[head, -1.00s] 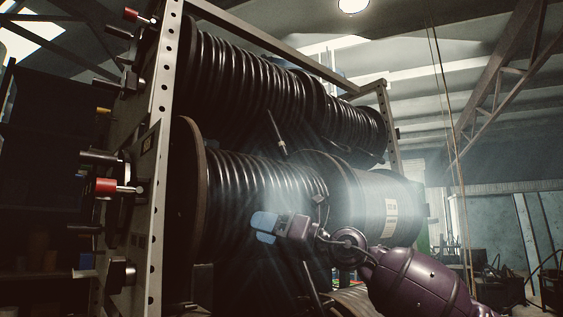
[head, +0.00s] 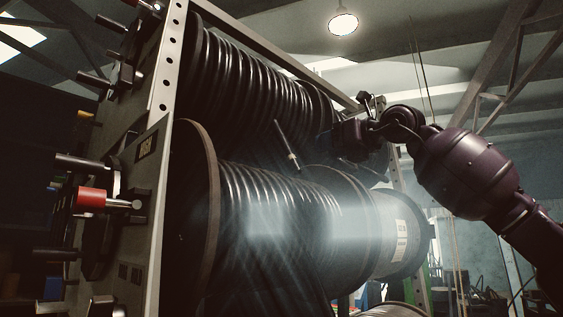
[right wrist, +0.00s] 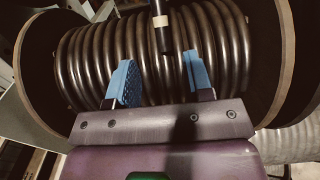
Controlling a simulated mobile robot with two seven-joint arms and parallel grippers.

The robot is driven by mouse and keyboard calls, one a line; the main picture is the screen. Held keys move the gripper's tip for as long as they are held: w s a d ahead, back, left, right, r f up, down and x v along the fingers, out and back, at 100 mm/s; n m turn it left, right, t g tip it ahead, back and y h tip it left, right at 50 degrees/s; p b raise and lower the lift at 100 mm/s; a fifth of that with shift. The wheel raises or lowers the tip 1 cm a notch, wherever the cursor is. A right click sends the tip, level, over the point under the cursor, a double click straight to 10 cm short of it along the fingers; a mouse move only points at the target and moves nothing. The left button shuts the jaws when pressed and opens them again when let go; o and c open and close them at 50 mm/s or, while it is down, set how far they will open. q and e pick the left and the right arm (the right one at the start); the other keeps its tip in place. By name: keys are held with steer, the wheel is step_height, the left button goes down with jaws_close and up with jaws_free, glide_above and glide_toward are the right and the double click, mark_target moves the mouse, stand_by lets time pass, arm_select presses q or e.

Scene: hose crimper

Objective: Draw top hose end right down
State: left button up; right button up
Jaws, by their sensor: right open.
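The top hose (head: 255,85) is black and wound on the upper reel of the rack. Its loose end (head: 287,145) hangs below the coil, with a pale band near the tip. In the right wrist view the hose end (right wrist: 160,28) hangs down from the top, ahead of my fingers and roughly between them. My right gripper (head: 338,140) is at the right end of the upper reel in the head view, its fingers mostly hidden. In the right wrist view its blue-padded fingers (right wrist: 158,80) are apart and empty. My left gripper is not in view.
A lower reel (head: 275,220) of black hose sits under the top one. The rack's perforated upright (head: 160,150) stands at left, with red and dark crank handles (head: 100,200) outside it. Open room lies to the right of the rack.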

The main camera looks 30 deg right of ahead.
mark_target(294, 156)
steer(key=p+x, duration=0.3)
steer(key=x, duration=0.6)
steer(key=shift+w+a+r, duration=0.1)
steer(key=shift+w+a, duration=0.05)
steer(key=shift+w, duration=0.2)
steer(key=shift+w+a, duration=0.2)
steer(key=shift+w, duration=0.4)
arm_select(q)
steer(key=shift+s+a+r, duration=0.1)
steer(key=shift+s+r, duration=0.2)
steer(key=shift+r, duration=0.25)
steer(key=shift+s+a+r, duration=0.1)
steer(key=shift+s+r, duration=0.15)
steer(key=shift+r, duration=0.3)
arm_select(e)
jaws_close()
